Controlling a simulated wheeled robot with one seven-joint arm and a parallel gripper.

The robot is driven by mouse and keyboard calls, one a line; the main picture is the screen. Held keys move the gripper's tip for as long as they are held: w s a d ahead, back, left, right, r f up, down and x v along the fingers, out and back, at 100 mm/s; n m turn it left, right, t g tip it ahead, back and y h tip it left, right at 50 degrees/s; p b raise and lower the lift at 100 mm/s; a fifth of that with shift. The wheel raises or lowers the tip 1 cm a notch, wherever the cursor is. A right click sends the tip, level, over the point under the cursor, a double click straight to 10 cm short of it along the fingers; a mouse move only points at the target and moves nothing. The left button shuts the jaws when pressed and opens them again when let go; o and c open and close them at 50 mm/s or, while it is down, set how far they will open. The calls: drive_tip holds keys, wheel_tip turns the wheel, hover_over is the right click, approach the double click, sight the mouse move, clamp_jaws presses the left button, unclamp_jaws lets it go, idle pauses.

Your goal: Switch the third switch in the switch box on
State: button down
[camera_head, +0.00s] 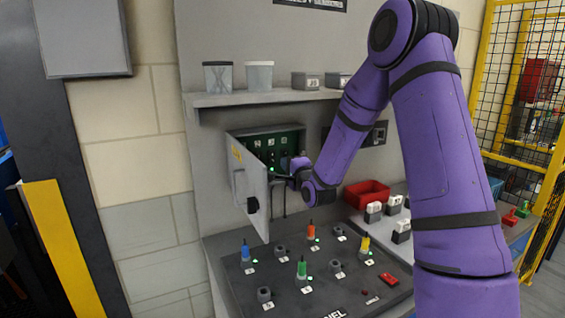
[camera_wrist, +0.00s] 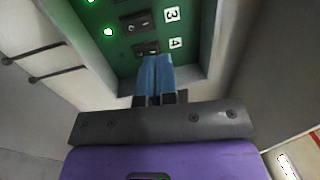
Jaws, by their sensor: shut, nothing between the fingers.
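The switch box (camera_head: 236,140) is on the wall with its door (camera_head: 252,190) open to the left. Its green panel (camera_wrist: 118,50) fills the top of the wrist view. The third switch (camera_wrist: 137,21), a dark rocker, is beside the label 3. A lit green light (camera_wrist: 108,32) lines up with its row. The fourth switch (camera_wrist: 147,48) is below it, beside the label 4. My gripper (camera_wrist: 155,60) is shut and empty, its blue fingertips just below the fourth switch in the picture. I cannot tell whether they touch it. In the head view my gripper (camera_head: 292,168) is at the box opening, its fingertips unclear.
A shelf (camera_head: 245,98) with containers is above the box. Below is a dark panel (camera_head: 235,292) with coloured pegs. A red bin (camera_head: 367,192) stands right of the box. The open door and box walls are close around my gripper.

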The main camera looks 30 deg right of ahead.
drive_tip(key=shift+s+r, duration=0.15)
drive_tip(key=shift+s, duration=0.9)
drive_tip(key=shift+s+r, duration=0.1)
drive_tip(key=shift+s, duration=0.9)
